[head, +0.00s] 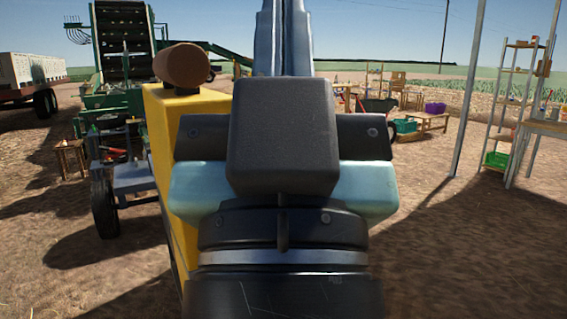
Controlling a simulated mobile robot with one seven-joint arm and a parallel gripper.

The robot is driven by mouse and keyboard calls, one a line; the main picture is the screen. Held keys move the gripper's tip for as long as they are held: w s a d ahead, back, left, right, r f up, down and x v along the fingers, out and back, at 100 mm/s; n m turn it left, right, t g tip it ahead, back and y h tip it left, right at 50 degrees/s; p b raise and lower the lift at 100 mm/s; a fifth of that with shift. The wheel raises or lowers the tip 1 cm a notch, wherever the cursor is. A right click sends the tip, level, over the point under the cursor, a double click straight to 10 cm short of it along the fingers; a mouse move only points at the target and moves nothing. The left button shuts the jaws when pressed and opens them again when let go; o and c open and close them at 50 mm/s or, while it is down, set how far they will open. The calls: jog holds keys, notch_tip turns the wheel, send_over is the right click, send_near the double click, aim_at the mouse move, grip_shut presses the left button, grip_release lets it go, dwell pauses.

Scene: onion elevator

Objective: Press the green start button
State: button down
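My gripper (282,30) fills the middle of the head view, seen from behind over its dark body. Two pale blue finger pieces lie side by side beyond it and run up out of the top of the picture; they look shut, with nothing seen between them. A yellow box-like post (192,110) stands just left of my gripper, with a round brown knob (181,65) on top. My gripper covers the post's right side. No green start button shows; the face of the post is turned away or hidden.
A green machine with a conveyor (124,45) stands behind at the left, near a red trailer with pale crates (32,70). A wheel (104,208) stands left of the post. Metal shelves (512,95) and a thin pole (468,95) are at the right. Bare ground lies open at the right.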

notch_tip(320, 180, up, 17)
jog(key=p, duration=1.4)
jog(key=shift+f, duration=0.15)
jog(key=shift+w, duration=0.1)
